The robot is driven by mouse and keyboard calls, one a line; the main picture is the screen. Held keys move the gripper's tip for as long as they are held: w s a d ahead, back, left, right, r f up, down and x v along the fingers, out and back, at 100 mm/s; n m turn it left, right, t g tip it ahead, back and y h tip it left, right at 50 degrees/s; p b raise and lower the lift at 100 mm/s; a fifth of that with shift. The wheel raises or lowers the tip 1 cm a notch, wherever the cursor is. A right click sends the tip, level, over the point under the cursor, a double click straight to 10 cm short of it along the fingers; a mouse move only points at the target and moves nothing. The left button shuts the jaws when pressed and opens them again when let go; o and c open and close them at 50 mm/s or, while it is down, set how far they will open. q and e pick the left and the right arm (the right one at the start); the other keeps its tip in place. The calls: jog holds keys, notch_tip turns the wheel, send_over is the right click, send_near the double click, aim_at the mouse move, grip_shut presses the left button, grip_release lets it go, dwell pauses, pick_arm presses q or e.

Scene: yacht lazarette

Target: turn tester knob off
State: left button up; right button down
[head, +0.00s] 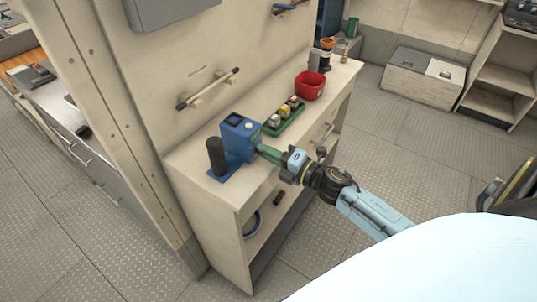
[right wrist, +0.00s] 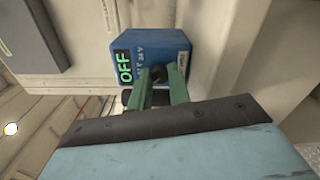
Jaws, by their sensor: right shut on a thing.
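The blue tester (head: 239,135) stands on the bench top beside a black cylinder. It also shows in the right wrist view (right wrist: 190,45), with a display (right wrist: 124,66) that reads "OFF" in green. The black tester knob (right wrist: 158,74) is on the face toward my right gripper. My right gripper (head: 262,151) has green fingers, which reach the tester's face in the head view. In the right wrist view, the fingers (right wrist: 160,88) are shut on the knob, one on each side. The fingers partly hide the knob. My left gripper is not in view.
The black cylinder (head: 216,156) stands at the bench's near end. A green tray (head: 284,117) with several small items and a red bin (head: 310,85) are farther along the bench (head: 197,150). A wall rail (head: 208,88) is above. The floor in front is clear.

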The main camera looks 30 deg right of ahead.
jog(key=shift+n, duration=0.3)
jog(key=c, duration=1.3)
grip_release()
jog(key=shift+s, duration=0.1)
jog(key=b+v, duration=0.1)
jog(key=v, duration=1.2)
jog(key=shift+s, duration=0.1)
